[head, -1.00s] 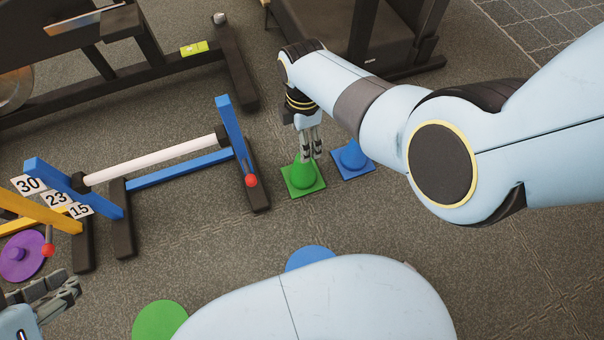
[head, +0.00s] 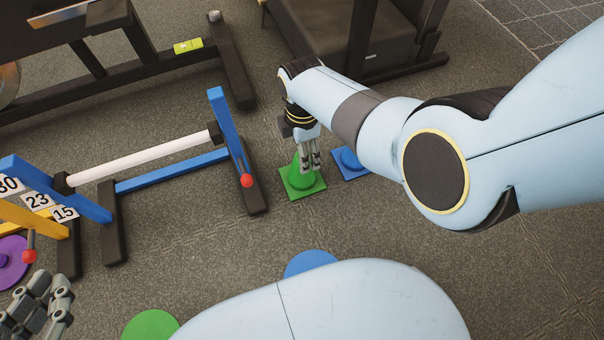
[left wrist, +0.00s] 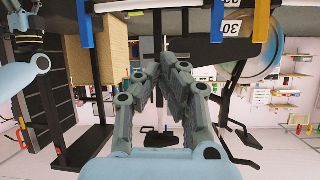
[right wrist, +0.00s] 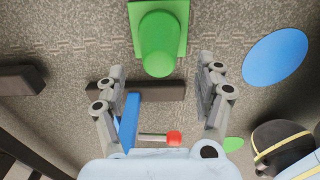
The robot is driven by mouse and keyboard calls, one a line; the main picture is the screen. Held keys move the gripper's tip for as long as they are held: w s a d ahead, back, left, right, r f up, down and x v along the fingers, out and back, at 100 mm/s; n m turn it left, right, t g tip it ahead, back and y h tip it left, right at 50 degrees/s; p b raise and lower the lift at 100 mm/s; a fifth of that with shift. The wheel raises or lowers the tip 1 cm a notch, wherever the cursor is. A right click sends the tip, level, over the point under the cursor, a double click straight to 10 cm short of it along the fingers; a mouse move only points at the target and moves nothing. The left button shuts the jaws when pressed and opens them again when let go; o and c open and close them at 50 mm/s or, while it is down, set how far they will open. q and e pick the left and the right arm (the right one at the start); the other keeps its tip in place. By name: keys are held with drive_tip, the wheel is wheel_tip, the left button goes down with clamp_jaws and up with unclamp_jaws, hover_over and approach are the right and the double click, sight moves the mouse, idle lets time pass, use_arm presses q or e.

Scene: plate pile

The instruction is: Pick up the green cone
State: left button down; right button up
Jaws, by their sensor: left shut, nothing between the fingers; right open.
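The green cone (head: 301,182) stands upright on its square green base on the floor, right of the blue rack. My right gripper (head: 311,168) is over it, fingers pointing down, hiding part of the cone. In the right wrist view the cone (right wrist: 158,48) appears ahead of the open fingers (right wrist: 163,72), its tip near the gap between them, with floor visible on both sides; I see no grip on it. My left gripper (head: 45,298) is at the lower left, away from the cone. In the left wrist view its fingers (left wrist: 168,62) are together and empty.
A blue cone (head: 350,163) stands close to the green cone's right. The blue rack (head: 170,170) with a white bar is to its left. Flat blue (head: 310,262) and green (head: 150,326) discs lie near my body. A black machine (head: 345,35) stands behind.

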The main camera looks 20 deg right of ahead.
wheel_tip(320, 180, down, 2)
drive_tip(key=shift+f+b, duration=0.1)
drive_tip(key=shift+b, duration=0.65)
drive_tip(key=shift+f+b, duration=0.8)
drive_tip(key=shift+f, duration=0.1)
use_arm(q)
drive_tip(key=w+d+r+m+t+h, duration=0.1)
drive_tip(key=w+r+t, duration=0.3)
drive_tip(key=r, duration=0.6)
drive_tip(key=w+d+r+m+t+h, duration=0.1)
drive_tip(key=w+r+t, duration=0.4)
drive_tip(key=r, duration=0.5)
drive_tip(key=shift+w+d+t+h, duration=0.15)
drive_tip(key=shift+w+t+h, duration=0.1)
drive_tip(key=shift+t+h, duration=0.3)
use_arm(e)
clamp_jaws()
